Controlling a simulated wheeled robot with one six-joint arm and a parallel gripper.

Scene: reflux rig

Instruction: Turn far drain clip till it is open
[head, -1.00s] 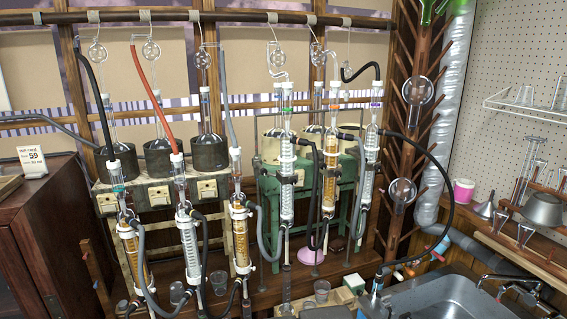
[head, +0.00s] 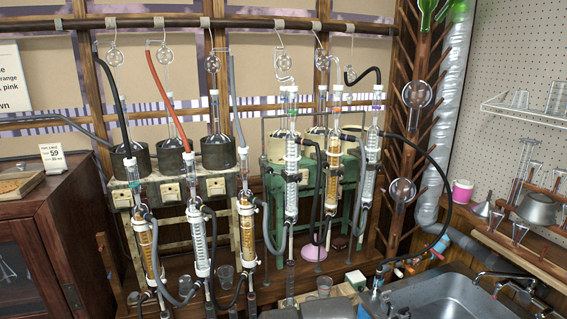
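I cannot pick out the far drain clip with certainty. Another small red piece (head: 437,256) sits further right on the blue-grey pipe. These are too small to tell whether any is open or shut. Several glass columns hang in two groups, with hoses at their lower ends, including an amber-filled one (head: 333,165). My gripper is not in view.
A metal sink (head: 440,295) with a tap (head: 510,282) fills the lower right. A dark wooden cabinet (head: 45,225) stands at the left. Glass beakers (head: 220,282) stand on the low bench. A wooden peg rack (head: 420,120) rises behind the sink.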

